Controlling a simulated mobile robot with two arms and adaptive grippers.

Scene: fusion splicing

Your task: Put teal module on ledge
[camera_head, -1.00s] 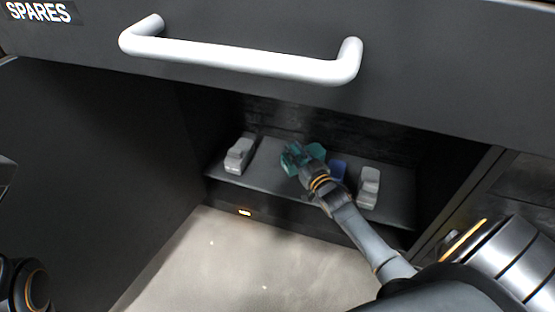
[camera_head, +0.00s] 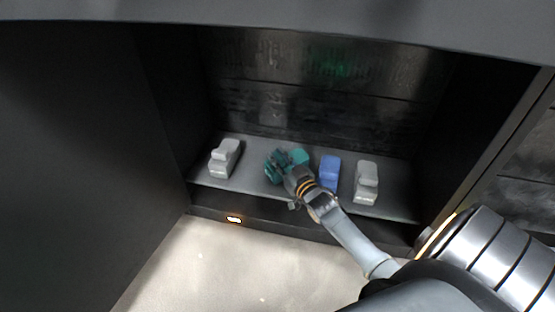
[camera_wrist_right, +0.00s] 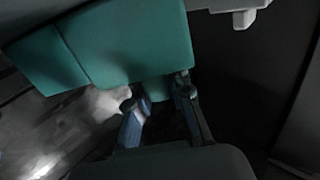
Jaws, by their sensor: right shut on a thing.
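The teal module (camera_head: 299,156) is over the ledge (camera_head: 250,170), inside the dark recess, between a grey module and a blue one. My right gripper (camera_head: 277,168) reaches in from the lower right and is shut on it. In the right wrist view, the teal module (camera_wrist_right: 135,45) fills the upper left, with the fingers of my right gripper (camera_wrist_right: 158,105) against its lower part. Whether its underside touches the ledge cannot be told. My left gripper is not in view.
A grey module (camera_head: 225,158) stands at the ledge's left. A blue module (camera_head: 329,172) and another grey module (camera_head: 366,183) stand close to the right of my gripper. Dark side walls and a back wall (camera_head: 270,105) enclose the ledge. A small lit display (camera_head: 234,219) is on the front below.

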